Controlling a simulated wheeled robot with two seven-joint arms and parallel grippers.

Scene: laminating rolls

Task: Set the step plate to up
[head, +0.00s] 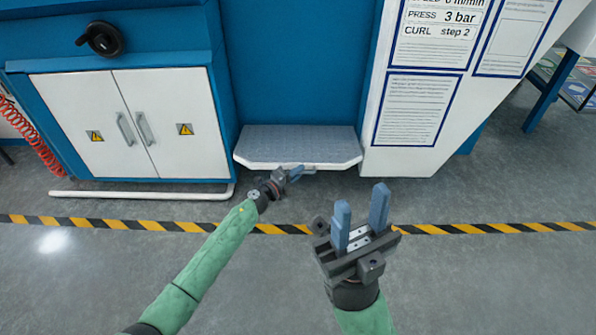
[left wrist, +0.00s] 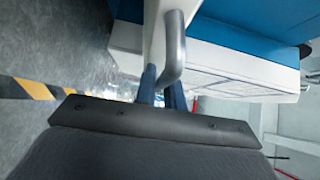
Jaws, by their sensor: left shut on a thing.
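The step plate (head: 298,138) has a grey patterned top and a white front edge. It juts out flat and low from the blue machine, between the white cabinet and the white panel. My left gripper (head: 296,172) is at the plate's front edge, shut on its grey bar handle. In the left wrist view the handle (left wrist: 174,48) runs down between the two dark blue fingers; the fingers partly hide its lower end. My right gripper (head: 361,208) is open and empty, in front of the plate and to its right.
The white double-door cabinet (head: 134,124) stands left of the plate, with a white pipe (head: 140,194) along its foot. The white panel with printed sheets (head: 420,108) stands right. A yellow-black floor stripe (head: 465,229) crosses the grey floor, which is clear in front.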

